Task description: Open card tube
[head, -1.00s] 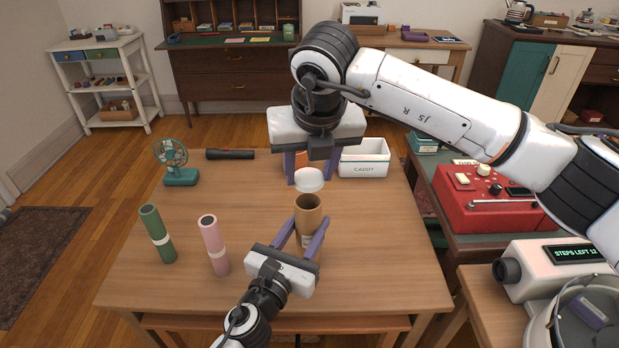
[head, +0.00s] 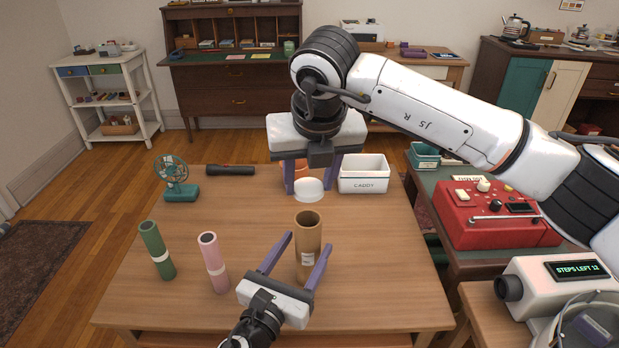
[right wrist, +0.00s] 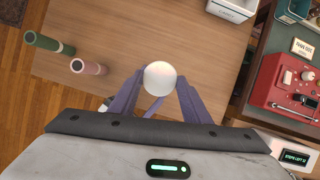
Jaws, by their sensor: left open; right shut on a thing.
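The brown card tube (head: 308,266) stands upright on the wooden table in the head view, its top open and dark inside. A white cap (head: 309,190) is apart from the tube, above it in the picture. My right gripper (head: 311,186) is shut on the cap; the right wrist view also shows the cap (right wrist: 160,75) between its purple fingers, hiding the tube. My left gripper (head: 308,242) is open, its fingers on either side of the tube. A green tube (head: 157,252) and a pink tube (head: 214,264), each with a pale band, stand at the left.
A white caddy (head: 363,175) stands at the table's back right, beside a partly hidden orange thing (head: 301,167). A teal fan (head: 176,180) and a dark flashlight (head: 231,170) are at the back left. A red machine (head: 497,216) is on the right side table. The table's middle left is clear.

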